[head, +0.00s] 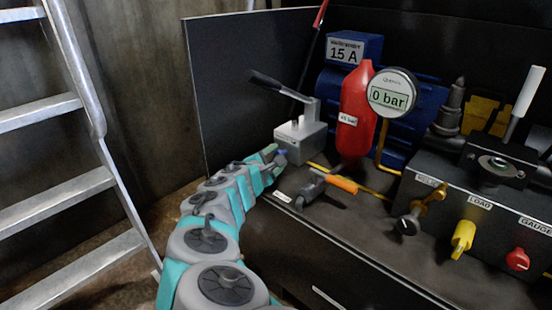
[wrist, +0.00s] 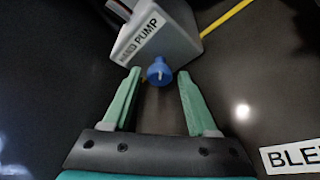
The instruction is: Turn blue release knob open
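The blue release knob (wrist: 159,71) sits at the lower corner of the grey hand pump block (wrist: 172,32) in the wrist view. It carries a light line on its face. My gripper (wrist: 157,75) is open, with one green finger on each side of the knob and a visible gap to it on both sides. In the head view my gripper (head: 272,155) is at the base of the hand pump (head: 299,140), and the knob (head: 281,157) shows as a small blue spot partly hidden by the fingers.
A red cylinder (head: 357,115) and a pressure gauge (head: 391,93) reading 0 bar stand behind. A black valve box (head: 480,210) with yellow and red knobs is at right. A ladder (head: 75,150) stands at left.

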